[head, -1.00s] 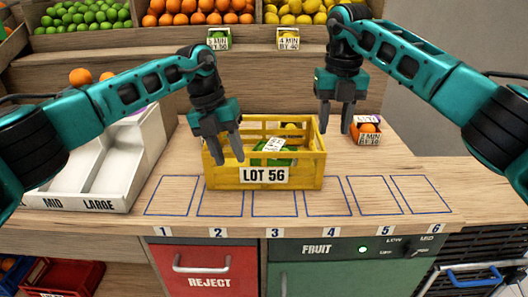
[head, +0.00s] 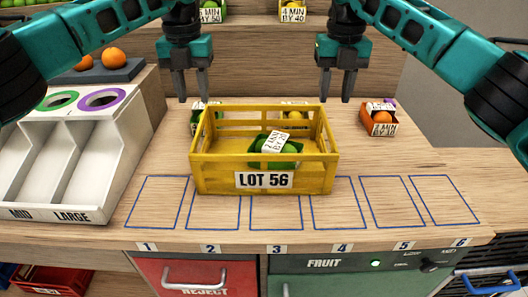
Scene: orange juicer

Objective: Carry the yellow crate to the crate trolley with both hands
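The yellow crate (head: 210,180), labelled LOT 56, stands upright on the wooden counter behind the numbered squares. My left gripper (head: 194,98) hangs above and behind the crate's left end, open and empty. My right gripper (head: 333,98) hangs above the crate's back right corner, also open and empty. Neither visibly touches the crate. No crate trolley can be made out for certain.
A white sorting tray (head: 62,160) marked MID and LARGE stands at left. A small orange box (head: 379,120) stands behind right. Blue-outlined squares (head: 398,203) line the counter's front. A dark rack with a blue handle (head: 490,283) shows at lower right.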

